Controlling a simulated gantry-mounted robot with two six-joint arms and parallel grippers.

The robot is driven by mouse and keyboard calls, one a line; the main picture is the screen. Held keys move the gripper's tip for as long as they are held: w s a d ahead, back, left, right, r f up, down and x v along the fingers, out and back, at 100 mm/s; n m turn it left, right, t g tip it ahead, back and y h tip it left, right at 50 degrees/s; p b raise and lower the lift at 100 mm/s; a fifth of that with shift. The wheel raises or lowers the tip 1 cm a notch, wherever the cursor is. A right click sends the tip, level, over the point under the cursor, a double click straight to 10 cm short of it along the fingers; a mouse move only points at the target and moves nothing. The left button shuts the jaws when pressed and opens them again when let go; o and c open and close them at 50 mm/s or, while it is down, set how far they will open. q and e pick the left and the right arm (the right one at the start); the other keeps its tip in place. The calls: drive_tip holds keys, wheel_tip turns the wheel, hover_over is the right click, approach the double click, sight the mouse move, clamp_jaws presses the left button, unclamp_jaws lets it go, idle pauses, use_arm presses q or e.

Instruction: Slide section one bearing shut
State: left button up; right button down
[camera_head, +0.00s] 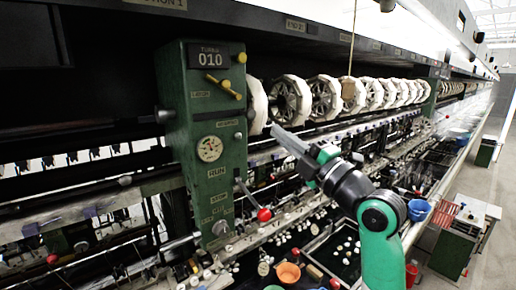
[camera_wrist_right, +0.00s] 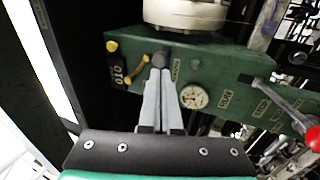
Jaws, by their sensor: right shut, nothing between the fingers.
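I cannot tell which part is the section one bearing. The green post (camera_head: 208,150) bears a plate reading 010, a yellow handle (camera_head: 224,86) and a round dial (camera_head: 209,148). My right gripper (camera_head: 276,131) is right of the post, in front of the white reels, with its fingers together and nothing in them. In the right wrist view my right gripper (camera_wrist_right: 161,62) has its tips over or in front of a dark round knob (camera_wrist_right: 158,60); whether they touch is unclear. The yellow handle (camera_wrist_right: 136,75) and dial (camera_wrist_right: 194,96) show beside it. My left gripper is not in view.
A lever with a red ball (camera_head: 264,214) sticks out right of the post; it also shows in the right wrist view (camera_wrist_right: 313,138). A row of white reels (camera_head: 325,98) runs to the right. An orange bowl (camera_head: 289,272) and a blue bowl (camera_head: 419,209) stand lower down.

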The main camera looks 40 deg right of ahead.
drive_tip(key=shift+h, duration=0.6)
drive_tip(key=w+d+r+p, duration=0.1)
drive_tip(key=w, duration=0.2)
drive_tip(key=w+d+r+p, duration=0.1)
drive_tip(key=w+p, duration=0.1)
drive_tip(key=w, duration=0.1)
drive_tip(key=w+r+p, duration=0.1)
drive_tip(key=w+p, duration=0.1)
drive_tip(key=w, duration=0.1)
drive_tip(key=shift+w+d+r, duration=0.2)
drive_tip(key=shift+d, duration=0.2)
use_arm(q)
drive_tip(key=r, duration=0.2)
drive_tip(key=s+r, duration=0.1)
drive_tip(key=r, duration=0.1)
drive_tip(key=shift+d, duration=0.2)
use_arm(e)
drive_tip(key=shift+a, duration=0.5)
drive_tip(key=shift+a, duration=0.1)
